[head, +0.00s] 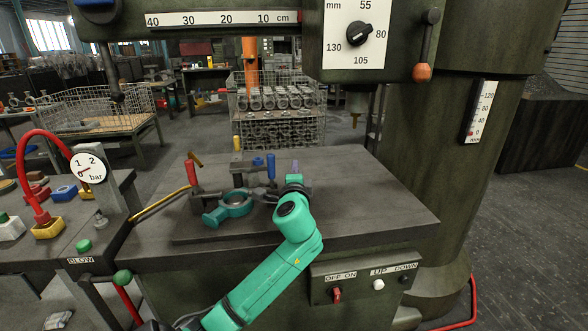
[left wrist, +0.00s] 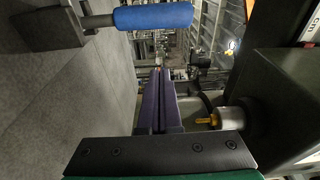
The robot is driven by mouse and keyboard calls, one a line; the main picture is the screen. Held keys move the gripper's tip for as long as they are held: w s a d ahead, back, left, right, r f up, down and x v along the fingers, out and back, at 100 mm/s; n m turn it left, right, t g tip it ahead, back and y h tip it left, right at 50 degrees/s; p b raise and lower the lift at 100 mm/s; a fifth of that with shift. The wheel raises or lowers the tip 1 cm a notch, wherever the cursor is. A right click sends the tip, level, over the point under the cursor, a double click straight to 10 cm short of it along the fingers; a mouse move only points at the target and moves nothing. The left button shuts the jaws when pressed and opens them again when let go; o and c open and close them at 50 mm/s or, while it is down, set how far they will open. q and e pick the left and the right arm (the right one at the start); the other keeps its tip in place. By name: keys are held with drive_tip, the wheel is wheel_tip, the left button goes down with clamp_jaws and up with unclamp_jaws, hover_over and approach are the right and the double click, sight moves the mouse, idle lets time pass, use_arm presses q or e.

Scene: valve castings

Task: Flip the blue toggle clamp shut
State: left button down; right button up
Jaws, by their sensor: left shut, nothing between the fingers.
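The blue toggle clamp's handle (head: 271,166) stands upright at the back of the fixture in the head view, just left of my left gripper (head: 295,168). In the left wrist view, its blue grip (left wrist: 153,17) lies across the top of the picture, on a grey rod from a dark block (left wrist: 50,22). My left gripper's purple fingers (left wrist: 158,100) are shut and empty, apart from the blue grip. A teal ring-shaped casting (head: 235,203) sits in the fixture, left of my gripper. My arm hides part of the fixture's right side. My right gripper is not in view.
A red-handled clamp (head: 191,173) and a yellow handle (head: 237,143) stand on the same machine table (head: 365,210). The drill press column (head: 435,150) rises at the right. A spindle tool with a yellow tip (left wrist: 208,120) is near my fingers' right in the wrist view.

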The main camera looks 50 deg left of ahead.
use_arm(q)
drive_tip(key=v, duration=0.8)
drive_tip(key=shift+s, duration=0.65)
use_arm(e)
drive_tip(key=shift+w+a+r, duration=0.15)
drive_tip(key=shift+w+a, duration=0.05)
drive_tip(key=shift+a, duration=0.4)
use_arm(q)
drive_tip(key=shift+a+r, duration=0.1)
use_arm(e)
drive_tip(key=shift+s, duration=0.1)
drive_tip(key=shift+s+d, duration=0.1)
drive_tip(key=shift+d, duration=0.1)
